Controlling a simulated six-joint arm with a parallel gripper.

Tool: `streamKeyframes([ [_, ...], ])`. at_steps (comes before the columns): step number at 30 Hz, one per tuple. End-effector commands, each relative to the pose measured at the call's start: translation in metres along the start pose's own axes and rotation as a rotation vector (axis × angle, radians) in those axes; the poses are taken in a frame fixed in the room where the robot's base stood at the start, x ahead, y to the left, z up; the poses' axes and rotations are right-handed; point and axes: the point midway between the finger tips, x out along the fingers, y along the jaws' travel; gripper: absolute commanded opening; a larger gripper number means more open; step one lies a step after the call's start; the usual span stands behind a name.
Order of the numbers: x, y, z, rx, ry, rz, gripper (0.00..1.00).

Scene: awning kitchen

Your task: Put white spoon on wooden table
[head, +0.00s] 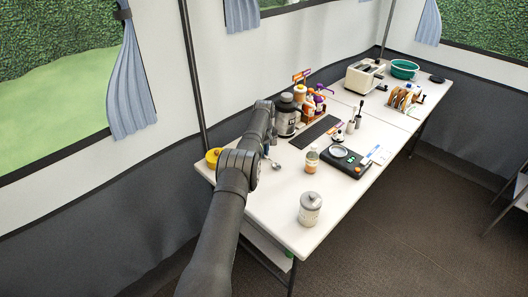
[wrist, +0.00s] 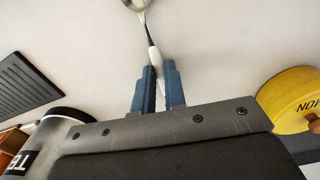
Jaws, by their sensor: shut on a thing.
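The spoon has a metal bowl (wrist: 138,4) and a thin black-and-white handle (wrist: 153,54). It points away from my gripper (wrist: 160,80) in the wrist view. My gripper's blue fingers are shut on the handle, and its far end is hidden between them. In the head view, the spoon's bowl (head: 275,167) shows small beside my gripper (head: 266,152), over the left part of a long white-topped table (head: 270,205). I cannot tell whether the spoon touches the tabletop. No clearly wooden tabletop shows; a piece of furniture (head: 522,197) is cut off at the right edge.
A dark canister (head: 287,115) and a yellow round item (head: 213,157) stand near my gripper; the yellow item also shows in the wrist view (wrist: 296,100). A jar (head: 311,161), a scale (head: 345,160) and a white canister (head: 310,209) stand toward the front. The front left tabletop is clear.

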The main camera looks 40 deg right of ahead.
Motion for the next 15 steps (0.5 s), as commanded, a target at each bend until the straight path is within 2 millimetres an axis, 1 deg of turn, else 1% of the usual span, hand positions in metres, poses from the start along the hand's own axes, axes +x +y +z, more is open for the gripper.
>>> streamKeyframes([
  [5,-0.0007,0.0002,-0.0001,0.0,0.0,0.001,0.0],
  [9,0.0034,0.0002,0.0,0.0,0.0,0.0,0.0],
  [10,0.0027,0.0002,-0.0001,0.0,0.001,0.001,0.17],
  [12,0.0026,0.0002,-0.0001,0.0,0.001,0.001,0.31],
  [13,0.0026,0.0002,-0.0001,0.0,0.001,0.001,0.33],
  [15,0.0026,0.0002,-0.0001,0.0,0.0,0.001,0.33],
])
